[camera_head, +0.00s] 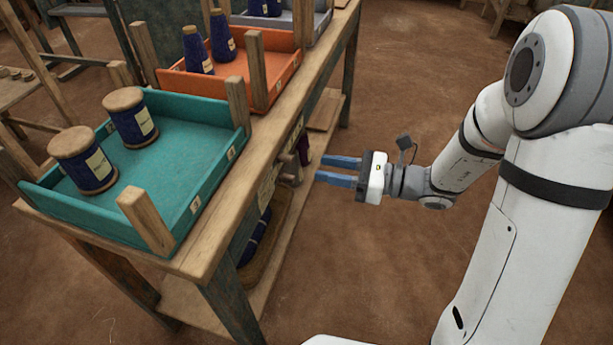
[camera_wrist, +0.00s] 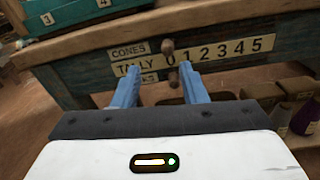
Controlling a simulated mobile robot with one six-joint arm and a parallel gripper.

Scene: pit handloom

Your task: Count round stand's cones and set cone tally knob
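The tally plate shows in the wrist view with the words CONES and TALLY (camera_wrist: 128,60) and a number strip (camera_wrist: 225,50) from 0 to 5. One round wooden knob (camera_wrist: 168,47) is just above the 0, and a second knob (camera_wrist: 173,78) is just below it. My gripper (camera_wrist: 158,80) is open and empty, its two blue fingers pointing at the plate, with the lower knob between them in the picture. In the head view my gripper (camera_head: 338,171) is beside the bench's front edge. I cannot make out a round stand in either view.
On the wooden bench (camera_head: 215,225), a teal tray (camera_head: 165,165) holds two spools, and an orange tray (camera_head: 275,75) holds two blue cones. A grey tray is behind. Blue items (camera_head: 256,237) lie on the lower shelf. The brown floor right of the bench is clear.

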